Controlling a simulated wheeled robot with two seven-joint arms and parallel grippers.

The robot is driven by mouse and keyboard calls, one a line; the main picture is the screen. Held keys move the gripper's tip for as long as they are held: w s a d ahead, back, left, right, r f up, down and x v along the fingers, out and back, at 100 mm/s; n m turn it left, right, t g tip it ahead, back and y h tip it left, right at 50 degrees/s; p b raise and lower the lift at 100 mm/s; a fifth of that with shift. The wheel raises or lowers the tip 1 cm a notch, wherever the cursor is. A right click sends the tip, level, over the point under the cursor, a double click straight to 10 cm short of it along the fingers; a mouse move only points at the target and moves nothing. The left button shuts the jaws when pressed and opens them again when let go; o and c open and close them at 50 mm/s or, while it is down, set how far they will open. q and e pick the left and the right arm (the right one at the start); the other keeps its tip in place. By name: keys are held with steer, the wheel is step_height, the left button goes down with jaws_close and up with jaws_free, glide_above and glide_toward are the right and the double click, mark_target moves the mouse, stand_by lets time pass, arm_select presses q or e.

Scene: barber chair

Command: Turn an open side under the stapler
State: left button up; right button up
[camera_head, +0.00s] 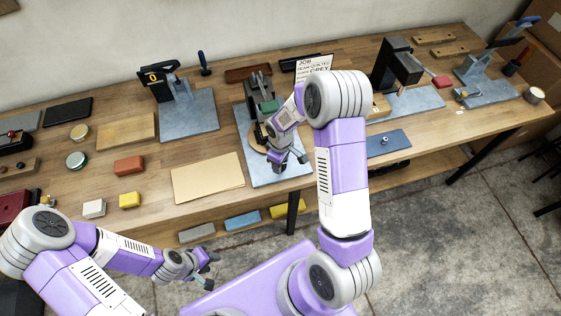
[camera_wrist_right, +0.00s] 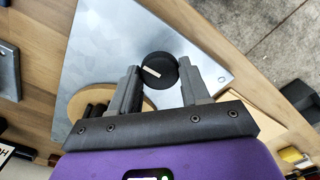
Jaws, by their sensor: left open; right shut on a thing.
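A dark grey bench machine (camera_head: 259,92), which looks like the stapler, stands on a pale metal plate (camera_head: 246,121) with a green block (camera_head: 269,106) on its front. A round wooden disc (camera_head: 256,139) lies below it, partly covered by my right arm; its edge also shows in the right wrist view (camera_wrist_right: 147,104). My right gripper (camera_head: 290,165) points down over the plate's front. In the right wrist view its fingers are shut on a black round knob (camera_wrist_right: 160,63) with a white mark. My left gripper (camera_head: 210,269) is open and empty, in front of the table.
A tan sheet (camera_head: 208,178) lies left of the plate, and a blue panel (camera_head: 388,143) lies right. Another device (camera_head: 177,89) with a yellow display stands at the left, and a tall dark press (camera_head: 396,64) at the right. Coloured blocks sit on a lower shelf (camera_head: 243,220).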

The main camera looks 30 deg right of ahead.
steer(key=o, duration=1)
steer(key=shift+o, duration=0.2)
steer(key=shift+r, duration=0.15)
step_height(320, 180, up, 7)
steer(key=shift+r, duration=0.2)
